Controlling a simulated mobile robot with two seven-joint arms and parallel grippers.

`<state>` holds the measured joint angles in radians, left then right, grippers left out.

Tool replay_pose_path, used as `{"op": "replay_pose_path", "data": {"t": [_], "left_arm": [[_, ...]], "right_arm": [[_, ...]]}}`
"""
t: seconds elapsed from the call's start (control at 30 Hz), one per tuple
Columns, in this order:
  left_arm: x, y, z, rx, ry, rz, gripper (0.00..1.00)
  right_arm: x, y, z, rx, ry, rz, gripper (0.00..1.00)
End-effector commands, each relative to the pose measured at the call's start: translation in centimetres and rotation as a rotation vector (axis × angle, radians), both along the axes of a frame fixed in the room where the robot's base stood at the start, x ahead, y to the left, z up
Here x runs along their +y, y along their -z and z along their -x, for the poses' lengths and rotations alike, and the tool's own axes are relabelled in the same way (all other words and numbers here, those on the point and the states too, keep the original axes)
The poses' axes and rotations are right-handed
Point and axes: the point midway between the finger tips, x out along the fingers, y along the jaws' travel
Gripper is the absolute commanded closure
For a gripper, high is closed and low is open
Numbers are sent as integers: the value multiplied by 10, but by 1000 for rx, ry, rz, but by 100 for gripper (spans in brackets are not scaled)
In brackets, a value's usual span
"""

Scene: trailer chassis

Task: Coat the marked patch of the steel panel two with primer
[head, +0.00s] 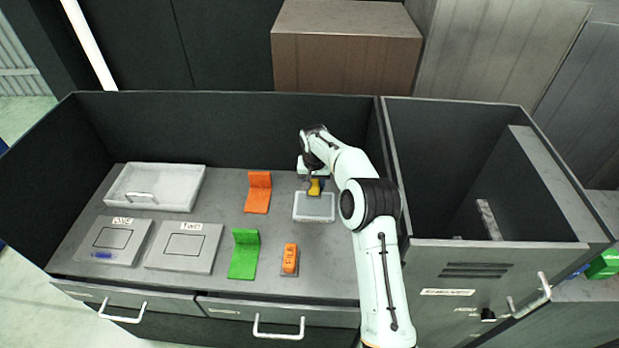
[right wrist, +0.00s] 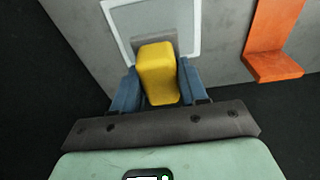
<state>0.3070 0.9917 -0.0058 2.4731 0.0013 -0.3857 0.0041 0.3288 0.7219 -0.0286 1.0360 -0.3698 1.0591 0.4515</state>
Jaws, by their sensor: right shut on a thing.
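Two grey steel panels lie on the worktop, each with a marked square patch: the left panel (head: 99,256) and the right panel (head: 204,262). A small blue object (head: 103,255) sits on the left one. My right gripper (head: 314,180) is shut on the yellow handle (head: 314,188) of a tool at a shallow pale tray (head: 299,207). In the right wrist view the yellow handle (right wrist: 159,75) sits between the fingers, with a grey part beyond it over the tray (right wrist: 190,40). Contact with the tray is unclear.
An orange bracket (head: 258,191), a green bracket (head: 243,254) and an orange item on a grey base (head: 290,259) stand between panels and tray. Dark walls (head: 230,130) edge the back.

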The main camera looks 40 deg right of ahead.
Motion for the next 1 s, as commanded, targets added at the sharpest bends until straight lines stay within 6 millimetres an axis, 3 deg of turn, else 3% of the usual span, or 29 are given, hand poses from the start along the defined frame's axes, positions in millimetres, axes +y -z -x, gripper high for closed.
{"op": "replay_pose_path", "data": {"t": [0.53,1.0], "left_arm": [[0,21,22,26,0,0,32],[0,22,23,26,0,0,32]], "right_arm": [[0,51,1,0,0,0,82],[0,56,0,-3,0,0,82]]}}
